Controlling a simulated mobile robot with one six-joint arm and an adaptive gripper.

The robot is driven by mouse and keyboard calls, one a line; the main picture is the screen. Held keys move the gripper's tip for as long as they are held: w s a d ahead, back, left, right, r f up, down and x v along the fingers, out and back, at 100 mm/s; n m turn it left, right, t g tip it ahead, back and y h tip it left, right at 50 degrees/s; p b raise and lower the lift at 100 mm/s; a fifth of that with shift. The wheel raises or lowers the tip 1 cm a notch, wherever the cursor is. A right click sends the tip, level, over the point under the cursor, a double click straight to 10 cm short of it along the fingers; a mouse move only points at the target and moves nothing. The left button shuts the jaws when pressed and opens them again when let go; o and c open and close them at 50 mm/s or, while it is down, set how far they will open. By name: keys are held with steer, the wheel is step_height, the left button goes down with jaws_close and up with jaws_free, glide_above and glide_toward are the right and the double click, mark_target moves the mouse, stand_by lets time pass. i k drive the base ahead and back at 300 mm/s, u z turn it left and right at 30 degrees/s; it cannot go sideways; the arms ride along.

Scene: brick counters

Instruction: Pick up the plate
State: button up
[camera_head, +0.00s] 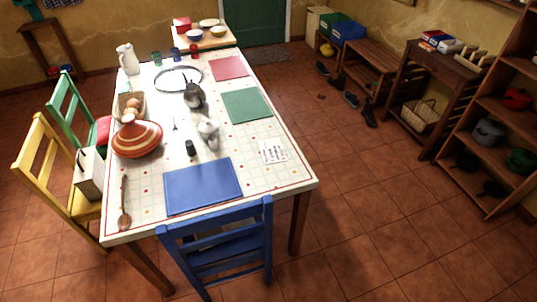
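My gripper is not in view.
The table (205,150) bears a striped tagine (137,140), a white pitcher (128,60), a moka pot (208,132), placemats and cups. Chairs stand at its left and a blue chair (220,245) at its near end.

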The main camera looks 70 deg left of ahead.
mark_target(211, 22)
steer(key=u, duration=2.35)
steer(key=k, duration=0.45)
steer(key=u, duration=0.15)
steer(key=i, duration=0.5)
